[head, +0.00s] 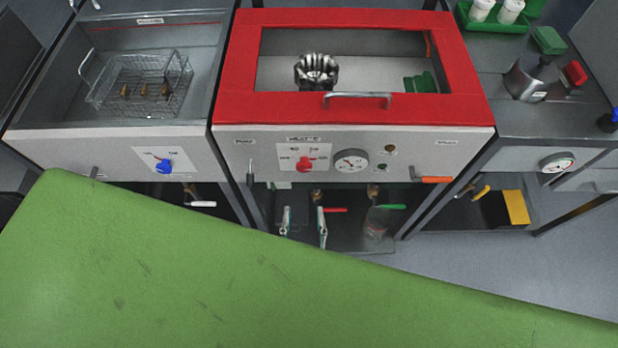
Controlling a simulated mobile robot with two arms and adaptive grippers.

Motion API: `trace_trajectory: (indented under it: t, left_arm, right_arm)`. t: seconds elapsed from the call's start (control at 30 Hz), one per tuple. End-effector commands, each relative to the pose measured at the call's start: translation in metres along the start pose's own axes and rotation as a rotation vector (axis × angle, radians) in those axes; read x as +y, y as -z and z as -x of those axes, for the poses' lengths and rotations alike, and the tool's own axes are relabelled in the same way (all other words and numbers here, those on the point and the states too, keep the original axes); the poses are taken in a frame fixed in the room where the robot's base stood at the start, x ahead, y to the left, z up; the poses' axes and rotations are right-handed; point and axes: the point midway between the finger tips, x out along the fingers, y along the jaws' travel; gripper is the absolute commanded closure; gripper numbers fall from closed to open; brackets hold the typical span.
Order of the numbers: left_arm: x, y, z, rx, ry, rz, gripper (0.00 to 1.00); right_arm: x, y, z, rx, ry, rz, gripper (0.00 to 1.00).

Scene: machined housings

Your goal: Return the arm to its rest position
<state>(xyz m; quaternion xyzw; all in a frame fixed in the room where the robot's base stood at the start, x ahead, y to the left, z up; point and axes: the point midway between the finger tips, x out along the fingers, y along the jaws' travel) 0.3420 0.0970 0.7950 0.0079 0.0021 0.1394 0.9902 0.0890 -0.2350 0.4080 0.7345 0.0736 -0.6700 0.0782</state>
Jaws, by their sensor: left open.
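The two fingertips of my left gripper (304,224) show just above the edge of a large green surface (180,270) in the lower part of the head view. The fingertips stand apart, pointing up in the picture, with nothing visible between them. The rest of this gripper is hidden behind the green surface. The fingertips appear in front of the lower shelf area of the red-framed tank (470,70). My right gripper is not in view.
A ribbed metal housing (316,72) is inside the red-framed tank, with a green block (420,83) at its right. A wire basket (145,85) with small brass-coloured parts sits in the left basin. Bare floor (450,265) shows at lower right.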

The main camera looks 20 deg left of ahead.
Motion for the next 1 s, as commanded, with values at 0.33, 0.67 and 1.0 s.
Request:
trace_trajectory:
  t: [0.33, 0.67, 1.0]
  left_arm:
    - [0.006, 0.016, -0.003, 0.044, -0.011, 0.013, 0.56]
    - [0.1, 0.204, 0.019, 0.584, -0.301, 0.325, 0.56]
    - [0.184, 0.353, 0.149, 0.938, -1.082, 1.124, 0.56]
  right_arm:
    - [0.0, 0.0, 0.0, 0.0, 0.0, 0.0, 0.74]
    - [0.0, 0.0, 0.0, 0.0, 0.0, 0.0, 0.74]
    - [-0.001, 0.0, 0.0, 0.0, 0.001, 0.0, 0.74]
